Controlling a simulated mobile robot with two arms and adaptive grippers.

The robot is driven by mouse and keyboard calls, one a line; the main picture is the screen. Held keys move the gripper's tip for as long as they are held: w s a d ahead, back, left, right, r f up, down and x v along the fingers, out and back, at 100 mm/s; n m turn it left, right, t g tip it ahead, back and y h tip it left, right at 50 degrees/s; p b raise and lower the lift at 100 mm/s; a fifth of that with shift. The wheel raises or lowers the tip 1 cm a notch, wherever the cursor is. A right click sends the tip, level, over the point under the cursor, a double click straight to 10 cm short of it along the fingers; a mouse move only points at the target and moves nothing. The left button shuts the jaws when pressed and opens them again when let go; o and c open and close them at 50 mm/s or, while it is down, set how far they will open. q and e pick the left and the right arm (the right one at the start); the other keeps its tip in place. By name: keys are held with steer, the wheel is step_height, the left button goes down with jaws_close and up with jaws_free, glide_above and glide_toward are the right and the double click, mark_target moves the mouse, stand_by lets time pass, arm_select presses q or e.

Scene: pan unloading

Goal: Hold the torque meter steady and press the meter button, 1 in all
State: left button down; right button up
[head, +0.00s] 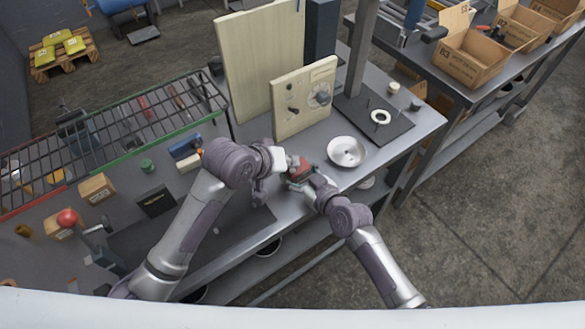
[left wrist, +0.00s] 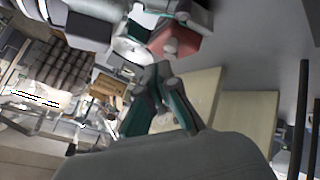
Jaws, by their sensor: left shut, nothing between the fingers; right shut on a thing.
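The torque meter, a small red block (head: 301,171), is held up near the bench's front edge in the head view. It also shows at the top of the left wrist view (left wrist: 184,38), with a grey round knob on its near face. My right gripper (head: 303,180) is shut on the meter from the front right. My left gripper (head: 291,162) is shut and empty, close beside the meter on its left. In the left wrist view its fingertips (left wrist: 158,76) point toward the meter's underside; I cannot tell whether they touch it. The meter's button is not clearly made out.
A shallow metal dish (head: 346,152) lies on the bench to the right. A beige panel with a dial (head: 304,98) stands behind the grippers, and a dark plate with a white ring (head: 372,122) lies beyond. A wire rack (head: 100,135) with tools is at left.

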arm_select(q)
steer(key=shift+r, duration=2.5)
arm_select(e)
steer(key=o, duration=1.4)
steer(key=shift+o, duration=0.2)
